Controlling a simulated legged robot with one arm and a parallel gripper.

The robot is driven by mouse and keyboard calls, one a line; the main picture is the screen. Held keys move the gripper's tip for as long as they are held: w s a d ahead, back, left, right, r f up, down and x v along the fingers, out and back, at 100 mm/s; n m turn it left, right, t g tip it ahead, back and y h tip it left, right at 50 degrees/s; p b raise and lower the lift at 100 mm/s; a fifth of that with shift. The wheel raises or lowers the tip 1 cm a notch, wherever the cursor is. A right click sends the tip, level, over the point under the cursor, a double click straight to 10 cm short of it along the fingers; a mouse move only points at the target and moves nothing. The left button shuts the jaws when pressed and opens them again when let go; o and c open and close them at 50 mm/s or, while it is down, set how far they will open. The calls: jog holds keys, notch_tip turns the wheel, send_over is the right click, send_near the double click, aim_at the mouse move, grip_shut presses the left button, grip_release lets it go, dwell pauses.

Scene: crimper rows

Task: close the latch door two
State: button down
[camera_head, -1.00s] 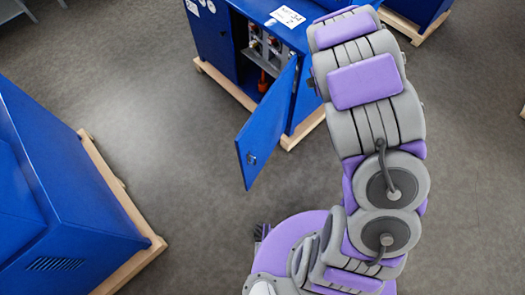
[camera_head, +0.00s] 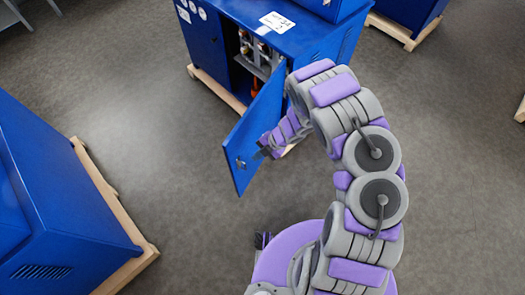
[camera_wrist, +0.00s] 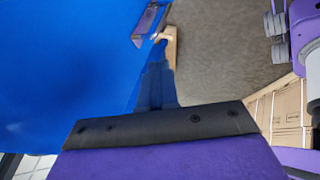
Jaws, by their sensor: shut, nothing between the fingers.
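The blue latch door (camera_head: 250,130) hangs open from the front of a blue cabinet (camera_head: 207,38). A small latch (camera_head: 240,163) sits near its free edge. My gripper (camera_head: 262,154) is shut and empty, close to the door's right-hand face near that edge; I cannot tell whether it touches. In the wrist view a blue panel (camera_wrist: 65,75) fills the left side, with a purple-grey latch part (camera_wrist: 146,22) at its upper edge.
Red and metal fittings (camera_head: 257,52) show inside the cabinet opening. Another blue cabinet (camera_head: 50,190) on a wooden pallet (camera_head: 110,205) stands at the left. A third one (camera_head: 408,15) is at the upper right. The grey floor (camera_head: 170,130) between the left cabinet and the door is clear.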

aim_at(236, 161)
jog(key=shift+w+a+f+b, duration=0.2)
jog(key=shift+a+f, duration=0.4)
jog(key=shift+a, duration=0.45)
jog(key=shift+w+a+f+b, duration=0.2)
jog(key=shift+a+f, duration=0.4)
jog(key=shift+a, duration=0.4)
jog(key=shift+w+a+f+b, duration=0.1)
jog(key=shift+a+f+b, duration=0.2)
jog(key=shift+a+f, duration=0.55)
jog(key=shift+a+r, duration=0.25)
